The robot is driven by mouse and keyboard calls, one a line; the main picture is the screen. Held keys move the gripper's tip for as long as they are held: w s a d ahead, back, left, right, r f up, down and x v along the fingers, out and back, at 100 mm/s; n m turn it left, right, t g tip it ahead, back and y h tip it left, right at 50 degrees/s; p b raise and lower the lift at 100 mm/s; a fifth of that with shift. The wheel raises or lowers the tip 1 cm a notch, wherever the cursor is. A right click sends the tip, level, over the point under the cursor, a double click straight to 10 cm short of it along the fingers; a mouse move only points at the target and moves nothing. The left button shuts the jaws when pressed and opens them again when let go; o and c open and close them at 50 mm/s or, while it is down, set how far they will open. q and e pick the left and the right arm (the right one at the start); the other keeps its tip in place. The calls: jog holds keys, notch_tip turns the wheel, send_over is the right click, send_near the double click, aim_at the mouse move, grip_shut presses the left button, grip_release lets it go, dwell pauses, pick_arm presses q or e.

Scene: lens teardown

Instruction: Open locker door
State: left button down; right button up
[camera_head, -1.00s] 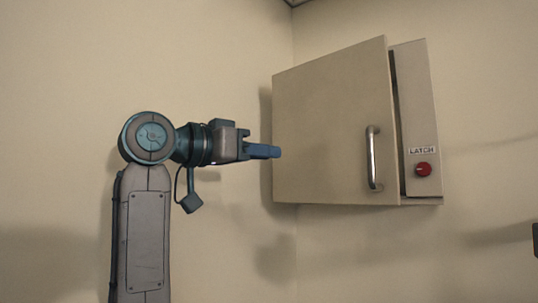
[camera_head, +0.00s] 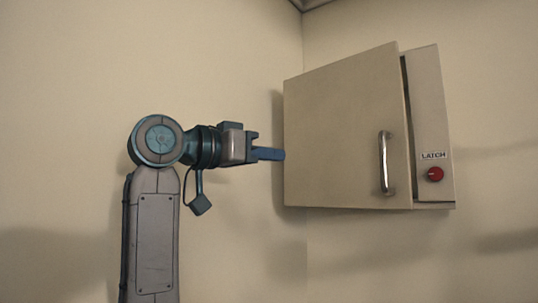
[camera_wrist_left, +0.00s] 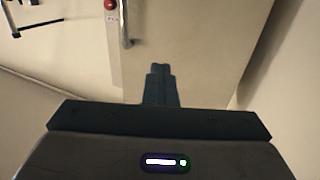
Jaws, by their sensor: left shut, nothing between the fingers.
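The beige locker (camera_head: 428,110) is fixed to the wall at the right of the head view. Its door (camera_head: 340,125) stands slightly ajar, with a dark gap along its right edge. A metal bar handle (camera_head: 385,163) is near that edge; it also shows in the left wrist view (camera_wrist_left: 124,25). A red latch knob (camera_head: 435,174) sits under a LATCH label on the frame. My left gripper (camera_head: 283,154) is shut and empty, its tips at the door's left edge in the head view. I cannot tell whether they touch. My right gripper is not clearly in view.
Bare cream walls meet in a corner behind the locker (camera_head: 304,40). The space below the locker is clear. The left wrist view shows a dark bar-like object (camera_wrist_left: 40,24) at the upper left.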

pick_arm(q)
jog(key=shift+w+d, duration=0.1)
jog(key=shift+d, duration=0.05)
dwell(0.5)
jog(key=c, duration=2.2)
grip_release()
jog(key=c, duration=1.8)
grip_release()
jog(key=b+v, duration=0.5)
jog(key=v, duration=0.6)
jog(key=shift+b, duration=0.35)
